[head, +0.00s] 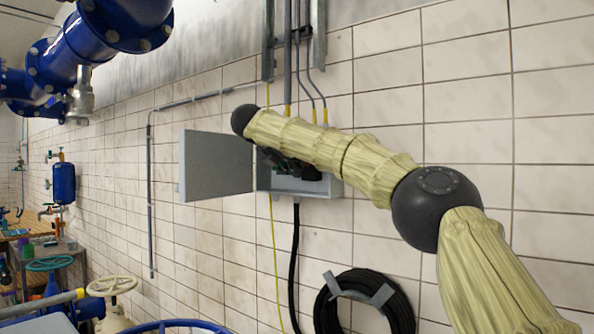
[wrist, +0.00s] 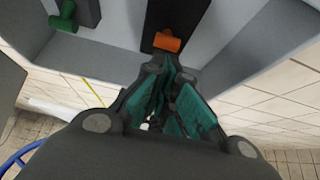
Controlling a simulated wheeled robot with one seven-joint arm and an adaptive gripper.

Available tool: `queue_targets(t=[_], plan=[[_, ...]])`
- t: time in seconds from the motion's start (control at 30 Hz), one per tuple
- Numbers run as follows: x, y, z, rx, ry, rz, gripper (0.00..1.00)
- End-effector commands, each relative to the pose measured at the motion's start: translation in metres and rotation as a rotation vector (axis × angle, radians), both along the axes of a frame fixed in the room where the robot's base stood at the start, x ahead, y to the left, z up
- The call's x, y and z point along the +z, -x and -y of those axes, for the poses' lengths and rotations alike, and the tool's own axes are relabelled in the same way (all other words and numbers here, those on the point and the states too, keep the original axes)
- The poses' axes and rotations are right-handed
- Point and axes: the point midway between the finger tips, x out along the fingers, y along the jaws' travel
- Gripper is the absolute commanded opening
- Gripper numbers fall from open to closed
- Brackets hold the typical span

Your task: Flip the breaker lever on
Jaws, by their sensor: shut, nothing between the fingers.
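A grey wall box (head: 300,187) has its door (head: 215,165) swung open to the left. In the wrist view, an orange lever (wrist: 167,41) sits at the lower end of a black breaker body (wrist: 172,15) inside the box. A green lever or handle (wrist: 64,17) is on another block to its left. My gripper (wrist: 168,68) is shut and empty, with its fingertips just below the orange lever; I cannot tell whether they touch it. In the head view my gripper (head: 291,167) is at the box opening, and my arm hides the upper part of the box and the levers.
Conduits (head: 288,60) run down the tiled wall to the box. A black cable (head: 295,250) and a yellow-green wire hang below it. A coiled black hose (head: 365,305) hangs lower right. Blue pipes (head: 100,30) and valve wheels (head: 110,285) stand at left.

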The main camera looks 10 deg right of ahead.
Motion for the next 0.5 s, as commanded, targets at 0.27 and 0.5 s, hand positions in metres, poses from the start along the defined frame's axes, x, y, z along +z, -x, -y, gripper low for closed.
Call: queue_targets(t=[0.27, 0.5], plan=[[0.0024, 0.0032, -0.003, 0.0, 0.0, 0.0, 0.0], [0.0027, 0.0033, -0.0034, 0.0, 0.0, 0.0, 0.0]])
